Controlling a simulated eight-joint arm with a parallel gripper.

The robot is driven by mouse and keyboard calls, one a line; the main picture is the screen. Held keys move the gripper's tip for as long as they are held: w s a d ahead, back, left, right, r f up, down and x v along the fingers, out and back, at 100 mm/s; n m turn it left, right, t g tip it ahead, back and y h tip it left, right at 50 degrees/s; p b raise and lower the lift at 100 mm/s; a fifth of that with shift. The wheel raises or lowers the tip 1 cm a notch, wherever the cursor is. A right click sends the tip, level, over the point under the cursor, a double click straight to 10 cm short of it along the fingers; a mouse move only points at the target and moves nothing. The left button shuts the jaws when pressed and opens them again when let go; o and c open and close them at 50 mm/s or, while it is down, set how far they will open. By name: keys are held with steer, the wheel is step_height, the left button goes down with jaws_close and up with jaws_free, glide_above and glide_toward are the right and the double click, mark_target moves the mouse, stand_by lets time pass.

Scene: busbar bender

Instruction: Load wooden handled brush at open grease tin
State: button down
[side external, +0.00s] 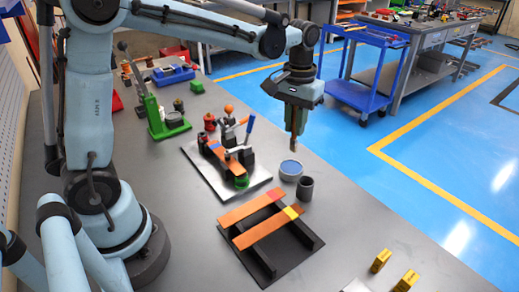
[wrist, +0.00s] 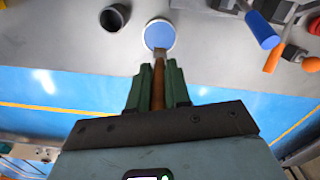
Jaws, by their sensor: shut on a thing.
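My gripper (side external: 296,112) is shut on the wooden handled brush (side external: 293,146), which hangs down from the fingers. In the wrist view the brown handle (wrist: 158,84) lies between the two green fingers. The brush's far end overlaps the near edge of the tin in that view. The open grease tin (side external: 291,170) is a short round tin with a blue surface inside a pale rim. It also shows in the wrist view (wrist: 160,35). In the side view the brush end is above the tin, with a small gap.
A dark cup (side external: 305,188) stands right beside the tin; the wrist view shows it too (wrist: 114,17). A bender with a blue lever (side external: 249,130) sits on a pale plate left of the tin. A black rack (side external: 293,262) carries two copper bars in front.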

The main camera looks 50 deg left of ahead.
mark_target(294, 138)
steer(key=shift+f, duration=2.25)
steer(key=shift+f, duration=0.6)
stand_by(0.4)
steer(key=shift+r, duration=3.55)
steer(key=s+r+m, duration=0.3)
steer(key=s+r, duration=0.1)
steer(key=s, duration=0.4)
steer(key=shift+s+m, duration=0.2)
steer(key=shift+m, duration=0.1)
